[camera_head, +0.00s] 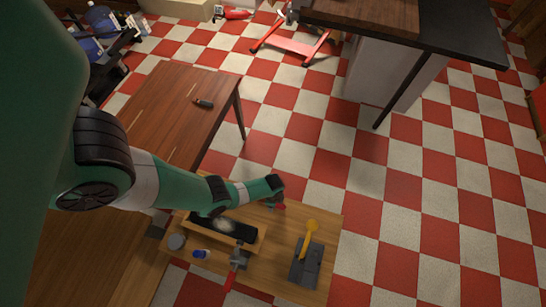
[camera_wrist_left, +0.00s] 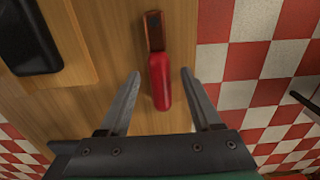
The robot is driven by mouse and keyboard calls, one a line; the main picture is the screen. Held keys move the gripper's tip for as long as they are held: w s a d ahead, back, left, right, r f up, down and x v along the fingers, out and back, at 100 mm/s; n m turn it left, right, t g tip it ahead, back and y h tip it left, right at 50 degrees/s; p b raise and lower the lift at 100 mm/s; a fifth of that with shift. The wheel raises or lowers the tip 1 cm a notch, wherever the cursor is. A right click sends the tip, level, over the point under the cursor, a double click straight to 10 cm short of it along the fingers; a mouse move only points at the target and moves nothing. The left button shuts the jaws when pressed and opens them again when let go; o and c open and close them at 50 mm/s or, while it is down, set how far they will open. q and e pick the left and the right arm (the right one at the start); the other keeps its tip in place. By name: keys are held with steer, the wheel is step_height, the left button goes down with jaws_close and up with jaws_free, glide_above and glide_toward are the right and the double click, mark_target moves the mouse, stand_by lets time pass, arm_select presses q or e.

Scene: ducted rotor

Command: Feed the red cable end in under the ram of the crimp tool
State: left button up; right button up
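The red cable end (camera_wrist_left: 160,82), a red sleeve with a flat copper-brown tip (camera_wrist_left: 154,30), lies on the wooden bench top in the left wrist view. In the head view only a small red bit of it (camera_head: 281,207) shows beside my left gripper (camera_head: 274,200). In the wrist view, the fingers of my left gripper (camera_wrist_left: 160,74) are apart, one on each side of the red sleeve, with gaps on both sides. What appears to be the crimp tool, a dark grey base (camera_head: 306,268) with a yellow lever (camera_head: 308,240), stands at the bench's right end. My right gripper is out of view.
A black padded tray (camera_head: 224,227) lies left of the gripper. A grey round tin (camera_head: 177,242), a blue-capped jar (camera_head: 200,254) and a red-handled grey tool (camera_head: 238,260) are along the front. The bench's right edge (camera_head: 338,230) drops to the checkered floor.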

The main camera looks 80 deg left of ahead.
arm_select(q)
jaws_close()
steer(key=shift+r, duration=0.1)
